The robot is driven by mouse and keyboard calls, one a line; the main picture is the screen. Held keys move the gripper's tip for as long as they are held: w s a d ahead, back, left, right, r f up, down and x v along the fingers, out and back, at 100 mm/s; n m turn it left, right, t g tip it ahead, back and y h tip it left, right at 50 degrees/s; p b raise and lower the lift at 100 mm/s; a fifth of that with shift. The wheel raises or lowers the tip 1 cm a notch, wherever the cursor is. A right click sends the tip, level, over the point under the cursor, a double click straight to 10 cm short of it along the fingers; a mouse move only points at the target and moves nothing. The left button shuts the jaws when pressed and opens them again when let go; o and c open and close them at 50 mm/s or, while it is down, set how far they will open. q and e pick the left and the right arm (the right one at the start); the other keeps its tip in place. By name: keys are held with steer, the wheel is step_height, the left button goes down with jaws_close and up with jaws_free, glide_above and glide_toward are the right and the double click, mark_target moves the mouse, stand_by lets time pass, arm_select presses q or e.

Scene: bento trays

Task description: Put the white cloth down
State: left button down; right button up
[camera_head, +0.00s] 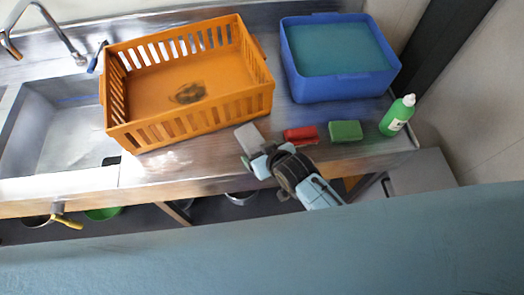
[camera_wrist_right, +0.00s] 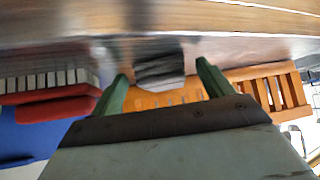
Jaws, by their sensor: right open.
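The white cloth (camera_head: 250,137) is a small pale folded piece lying on the steel counter, in front of the orange crate. In the right wrist view the cloth (camera_wrist_right: 160,72) looks grey and layered, between and beyond the two fingertips. My right gripper (camera_head: 257,154) is open at the cloth's near edge, its fingers spread to either side. I cannot tell whether a finger touches the cloth. My left gripper does not show.
An orange crate (camera_head: 190,121) stands behind the cloth. A red brush (camera_head: 301,134), a green sponge (camera_head: 345,131) and a green bottle (camera_head: 397,115) are to the right. A blue tub (camera_head: 345,87) is behind them. The sink (camera_head: 60,135) is at left.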

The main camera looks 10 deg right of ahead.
steer(key=shift+r, duration=0.1)
steer(key=shift+s+r, duration=0.15)
steer(key=shift+r, duration=0.05)
steer(key=p+v, duration=0.2)
steer(key=v, duration=0.9)
steer(key=shift+s+r, duration=0.2)
steer(key=shift+r, duration=0.05)
steer(key=shift+d, duration=0.15)
